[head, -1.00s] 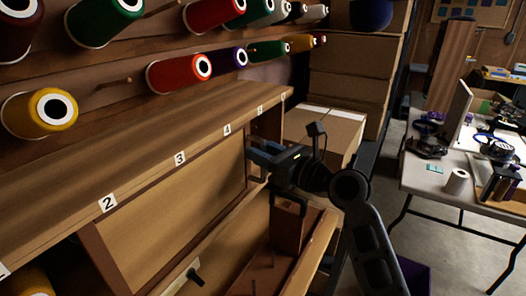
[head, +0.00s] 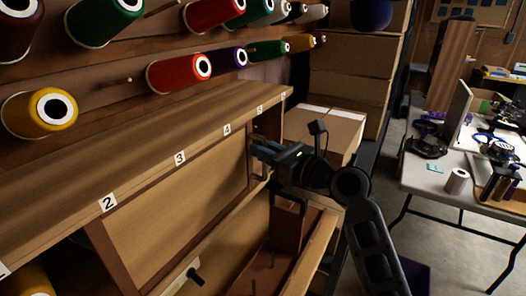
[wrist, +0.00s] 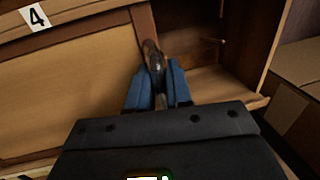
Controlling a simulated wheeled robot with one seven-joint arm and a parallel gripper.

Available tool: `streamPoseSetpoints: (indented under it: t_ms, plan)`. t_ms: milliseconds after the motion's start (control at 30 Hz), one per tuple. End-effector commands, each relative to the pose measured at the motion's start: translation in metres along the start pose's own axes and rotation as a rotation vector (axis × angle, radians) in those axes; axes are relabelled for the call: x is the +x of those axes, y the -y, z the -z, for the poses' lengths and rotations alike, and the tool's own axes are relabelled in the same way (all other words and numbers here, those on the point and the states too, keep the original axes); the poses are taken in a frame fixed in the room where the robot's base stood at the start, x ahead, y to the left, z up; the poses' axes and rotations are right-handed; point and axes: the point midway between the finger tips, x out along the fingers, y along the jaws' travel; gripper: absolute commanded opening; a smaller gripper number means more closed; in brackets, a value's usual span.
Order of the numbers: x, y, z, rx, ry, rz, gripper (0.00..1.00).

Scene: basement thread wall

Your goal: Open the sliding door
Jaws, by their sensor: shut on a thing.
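The sliding door (head: 175,205) is a tan wooden panel in a darker frame, set under the numbered shelf edge. In the wrist view the door (wrist: 70,85) fills the left side, and its dark upright edge strip meets an open compartment on the right. A dark, rounded handle (wrist: 152,56) stands out at that edge. My gripper (wrist: 156,85) has its blue fingers closed around the handle. In the head view my gripper (head: 258,152) is at the door's right end; the handle is hidden there.
The open compartment (wrist: 205,45) holds a small peg. Thread spools (head: 180,72) hang on the wall above. A wooden tray or drawer (head: 285,245) lies below my gripper. A cardboard box (head: 335,130) stands behind.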

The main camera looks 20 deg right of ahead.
Motion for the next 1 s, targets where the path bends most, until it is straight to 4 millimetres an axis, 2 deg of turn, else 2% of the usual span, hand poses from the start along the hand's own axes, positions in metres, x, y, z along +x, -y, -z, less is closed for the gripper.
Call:
streamPoseSetpoints:
  t_ms: [300, 433, 600, 900, 933, 1000]
  plan:
    - [0.017, 0.086, 0.0, 0.001, -0.001, 0.005, 0.0]
    - [0.021, 0.111, 0.001, 0.002, -0.001, 0.004, 0.0]
    - [0.024, 0.124, 0.001, 0.001, -0.001, 0.001, 0.0]
    - [0.024, 0.124, 0.001, 0.001, -0.001, 0.001, 0.0]
    - [0.024, 0.124, 0.001, 0.001, -0.001, 0.001, 0.22]
    - [0.024, 0.124, 0.001, 0.001, -0.001, 0.001, 0.29]
